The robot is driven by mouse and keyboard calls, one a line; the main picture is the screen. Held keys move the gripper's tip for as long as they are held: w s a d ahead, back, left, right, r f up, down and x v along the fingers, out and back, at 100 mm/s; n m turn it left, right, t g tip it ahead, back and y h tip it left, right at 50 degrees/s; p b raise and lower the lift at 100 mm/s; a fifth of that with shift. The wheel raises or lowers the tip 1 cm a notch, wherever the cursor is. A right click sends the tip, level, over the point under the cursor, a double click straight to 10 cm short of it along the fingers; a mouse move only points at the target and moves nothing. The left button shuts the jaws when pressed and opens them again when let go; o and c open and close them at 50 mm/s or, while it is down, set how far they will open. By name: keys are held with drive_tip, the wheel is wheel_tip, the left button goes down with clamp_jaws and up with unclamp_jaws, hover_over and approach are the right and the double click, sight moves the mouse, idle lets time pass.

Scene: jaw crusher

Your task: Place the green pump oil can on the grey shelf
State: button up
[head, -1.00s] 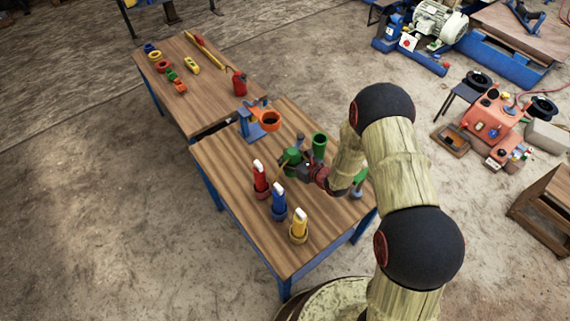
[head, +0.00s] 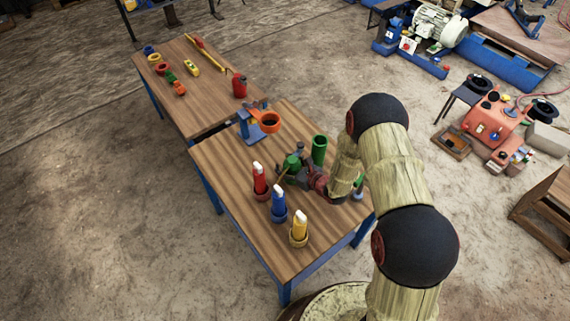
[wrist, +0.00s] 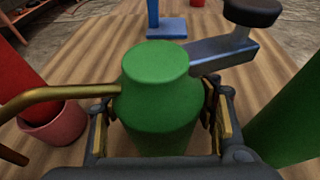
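The green pump oil can (head: 292,162) stands upright on the near wooden table. In the wrist view the green can (wrist: 158,95) fills the middle, with a brass spout pointing left and a metal lever with a black knob reaching up to the right. My gripper (head: 303,170) is low at the can. Its fingers (wrist: 165,120) lie on either side of the can, with small gaps seeming to show beside the pads; the lower contact is hidden. I see no grey shelf clearly in either view.
A green cylinder (head: 319,150) stands close behind my gripper. Red (head: 259,180), blue (head: 278,204) and yellow (head: 300,226) bottles stand in holders in front. A blue stand with an orange ring (head: 265,121) is behind. The far table (head: 205,95) has some free room.

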drive_tip(key=shift+o, duration=1.2)
drive_tip(key=shift+r, duration=0.1)
